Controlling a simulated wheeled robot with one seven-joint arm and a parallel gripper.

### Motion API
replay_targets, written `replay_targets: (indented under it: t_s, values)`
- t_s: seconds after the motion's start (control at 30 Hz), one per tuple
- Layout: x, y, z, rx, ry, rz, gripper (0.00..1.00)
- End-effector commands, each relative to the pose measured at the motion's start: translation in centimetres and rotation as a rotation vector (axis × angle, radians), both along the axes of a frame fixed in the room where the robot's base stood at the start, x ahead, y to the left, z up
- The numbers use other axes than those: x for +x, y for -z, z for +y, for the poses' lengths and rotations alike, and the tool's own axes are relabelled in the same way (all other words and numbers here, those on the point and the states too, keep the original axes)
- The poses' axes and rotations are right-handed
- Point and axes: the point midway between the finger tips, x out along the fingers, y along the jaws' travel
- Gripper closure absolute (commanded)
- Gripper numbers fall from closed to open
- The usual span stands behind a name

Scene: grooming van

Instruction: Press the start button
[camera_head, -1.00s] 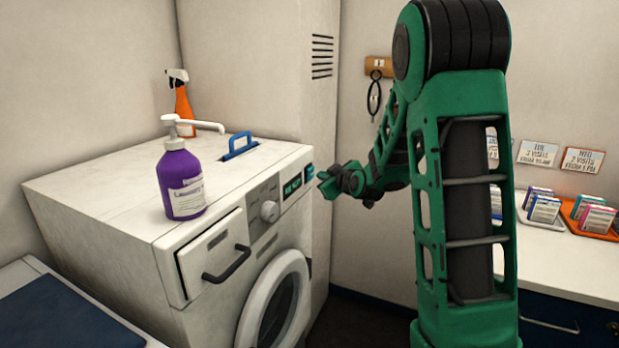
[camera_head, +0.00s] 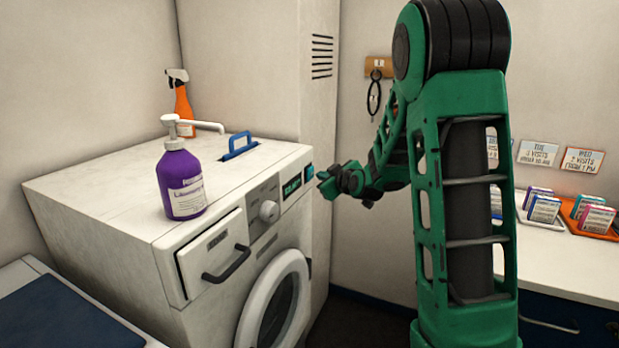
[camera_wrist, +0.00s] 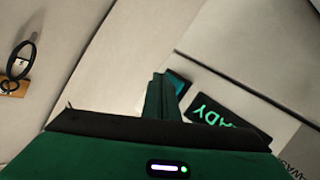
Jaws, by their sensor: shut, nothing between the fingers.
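The white washing machine (camera_head: 120,210) stands at the left with its front panel facing my arm. The teal start button (camera_head: 309,172) is at the right end of the panel, and it also shows in the wrist view (camera_wrist: 180,82), partly hidden by my fingers. Left of it is a dark display (camera_head: 291,187); in the wrist view the display (camera_wrist: 228,125) reads "READY" in green, partly covered. My gripper (camera_head: 324,182) is shut and empty, its tips right by the button. I cannot tell whether they touch it.
A dial (camera_head: 269,211) and drawer handle (camera_head: 228,263) stick out from the front. A counter (camera_head: 570,262) with boxes is at right.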

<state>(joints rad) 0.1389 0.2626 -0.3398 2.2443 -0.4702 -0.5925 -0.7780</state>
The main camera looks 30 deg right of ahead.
Motion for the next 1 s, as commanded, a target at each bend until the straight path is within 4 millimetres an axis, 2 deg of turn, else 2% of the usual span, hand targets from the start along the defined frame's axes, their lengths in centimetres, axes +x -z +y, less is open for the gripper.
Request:
replay_targets:
  t_s: [1.0]
  values:
    - [0.81, -0.09, 0.77, 0.0, -0.001, 0.0, 1.0]
